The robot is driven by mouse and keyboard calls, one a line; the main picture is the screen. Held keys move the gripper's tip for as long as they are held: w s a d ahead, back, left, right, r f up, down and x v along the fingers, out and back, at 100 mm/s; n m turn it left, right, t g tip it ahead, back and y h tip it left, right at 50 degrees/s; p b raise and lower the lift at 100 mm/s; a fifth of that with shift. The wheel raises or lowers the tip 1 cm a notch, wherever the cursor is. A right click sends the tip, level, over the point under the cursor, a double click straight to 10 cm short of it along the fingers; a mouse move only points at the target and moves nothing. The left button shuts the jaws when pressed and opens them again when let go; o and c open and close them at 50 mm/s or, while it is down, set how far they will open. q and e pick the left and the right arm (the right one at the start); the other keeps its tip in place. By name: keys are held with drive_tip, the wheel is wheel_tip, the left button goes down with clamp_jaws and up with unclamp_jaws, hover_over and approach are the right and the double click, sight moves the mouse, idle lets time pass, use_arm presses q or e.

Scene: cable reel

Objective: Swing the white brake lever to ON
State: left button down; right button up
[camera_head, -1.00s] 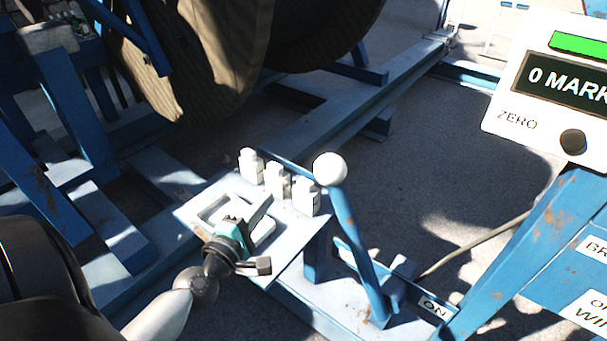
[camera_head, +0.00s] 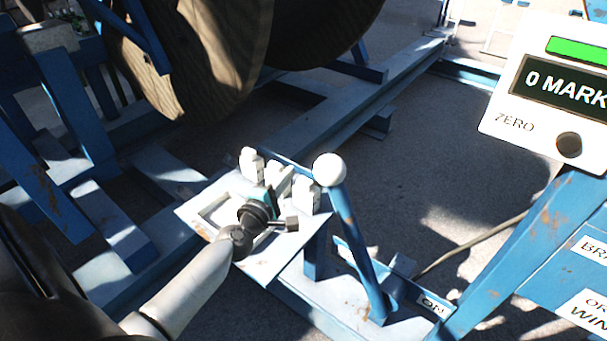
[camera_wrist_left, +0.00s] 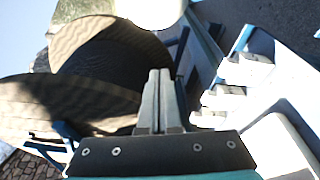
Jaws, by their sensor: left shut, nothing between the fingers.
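The brake lever (camera_head: 352,235) is a blue bar with a white ball knob (camera_head: 330,169) on top. It stands up, leaning left, from the blue frame. An ON label (camera_head: 434,306) is on the frame to the right of its foot. My left gripper (camera_head: 277,182) is over the pale tray, left of the knob and apart from it, near the white blocks. In the left wrist view its fingers (camera_wrist_left: 160,76) are together and empty. A white rounded thing, likely the knob (camera_wrist_left: 150,8), is cut off at the top of that view. My right gripper is not seen.
Several white blocks (camera_head: 252,165) stand along the far edge of the pale tray (camera_head: 275,258). A large cable reel (camera_head: 215,60) stands behind. A counter box (camera_head: 510,125) and a blue post (camera_head: 520,250) are at the right. Bare floor lies behind the lever.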

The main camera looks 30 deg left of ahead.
use_arm(q)
drive_tip(key=d, duration=0.1)
drive_tip(key=w+d+p, duration=0.1)
drive_tip(key=d+r, duration=0.1)
drive_tip(key=shift+w+d+p, duration=0.25)
drive_tip(key=shift+p, duration=0.1)
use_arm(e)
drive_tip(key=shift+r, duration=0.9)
use_arm(q)
drive_tip(key=shift+d, duration=0.1)
